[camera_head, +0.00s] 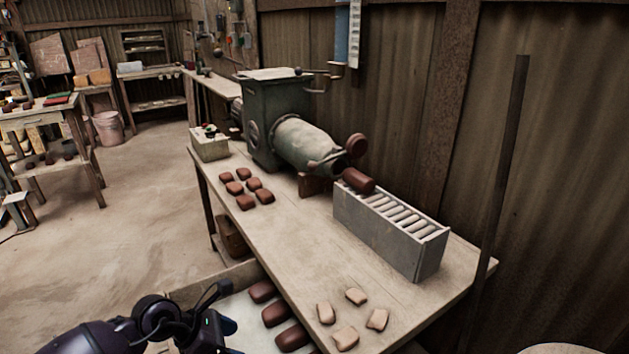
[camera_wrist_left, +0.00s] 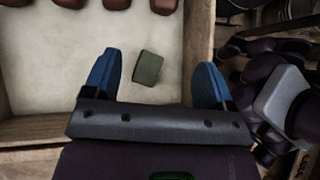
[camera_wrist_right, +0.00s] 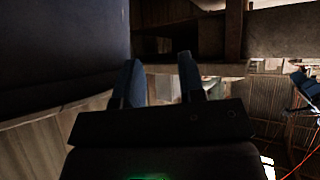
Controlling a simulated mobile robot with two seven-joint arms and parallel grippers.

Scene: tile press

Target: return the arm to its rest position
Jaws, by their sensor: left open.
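My left gripper (camera_head: 222,326) is over the white-bottomed wooden tray (camera_head: 212,283) at the bottom of the head view. In the left wrist view my left gripper (camera_wrist_left: 158,80) has its blue fingers wide apart with nothing held. A small green block (camera_wrist_left: 148,68) lies on the tray floor, seen between the fingers. Several red-brown clay blocks (camera_head: 275,313) lie in the tray, clear of the fingers. My right gripper (camera_wrist_right: 161,85) shows only in the right wrist view; its fingers are apart and empty.
The workbench (camera_head: 290,250) holds the green extruder (camera_head: 290,130), a grey rack (camera_head: 385,235) of pale bars, red-brown blocks (camera_head: 245,187) and several pale pieces (camera_head: 345,337). A corrugated wall (camera_head: 410,80) stands close behind. Open floor (camera_head: 120,230) lies to the left.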

